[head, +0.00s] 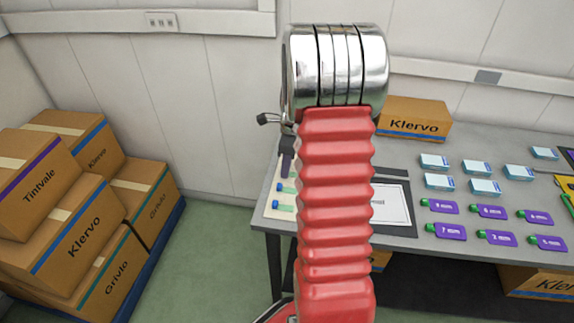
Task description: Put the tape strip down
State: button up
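My arm's red ribbed sleeve and shiny metal joint fill the middle of the head view. My gripper is not visible; the arm may hide it. I cannot make out a tape strip anywhere. The grey table (439,252) stands behind the arm on the right. On it lie several purple flat bottles with green caps (492,212). A white sheet in a black frame (392,205) lies just right of the arm, partly covered by it. Green-capped items (285,188) lie on a pale surface at the table's left end. A small dark shape beside them is unclear.
Several small light-blue and white boxes (485,187) sit behind the purple bottles. A Klervo carton (414,118) stands at the table's back. Cartons (70,235) are stacked on a blue base at left. Green floor between is clear. Another carton (540,283) is under the table.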

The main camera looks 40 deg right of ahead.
notch_tip(320, 180, up, 12)
jog(key=s, duration=0.1)
jog(key=shift+r, duration=0.2)
dwell(0.3)
jog(key=shift+s+d, duration=0.1)
dwell(0.4)
jog(key=s+a+r+n+t, duration=0.1)
jog(key=s+a+r+n, duration=0.15)
jog(key=a+n, duration=0.3)
jog(key=s+a+r+n+h, duration=0.1)
jog(key=a+r+n, duration=0.25)
jog(key=a, duration=0.35)
jog(key=s+a+r+n+t, duration=0.1)
jog(key=a+r+n, duration=0.2)
jog(key=a+n, duration=0.3)
jog(key=s+a+n+t, duration=0.2)
jog(key=s+a+n, duration=0.9)
jog(key=a+n, duration=0.2)
jog(key=shift+a+f+t, duration=0.25)
jog(key=shift+f+t, duration=0.05)
jog(key=shift+f, duration=0.15)
jog(key=shift+d, duration=0.1)
